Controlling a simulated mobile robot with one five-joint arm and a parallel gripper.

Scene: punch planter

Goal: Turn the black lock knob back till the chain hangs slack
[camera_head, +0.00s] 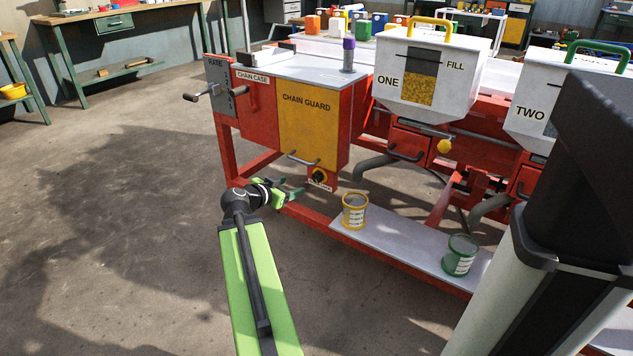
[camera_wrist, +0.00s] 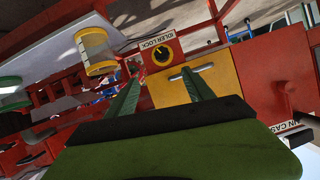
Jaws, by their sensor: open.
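The black lock knob (camera_head: 320,177) sits on a yellow disc low on the red chain case, below the yellow chain guard (camera_head: 308,120). In the wrist view, which is upside down, the knob (camera_wrist: 161,55) shows ahead, beside a label reading IDLER LOCK (camera_wrist: 157,38). My gripper (camera_head: 288,192) is left of the knob in the head view, apart from it. Its two green fingers (camera_wrist: 160,80) are spread in the wrist view, with the knob beyond and between their tips, nothing held. The chain is hidden; I cannot tell its tension.
The guard's grey handle (camera_head: 303,159) juts out just above the knob. A yellow bucket (camera_head: 355,217) and a green bucket (camera_head: 461,259) stand on the low grey shelf (camera_head: 400,240) to the right. A crank handle (camera_head: 205,94) sticks out upper left. The floor at left is clear.

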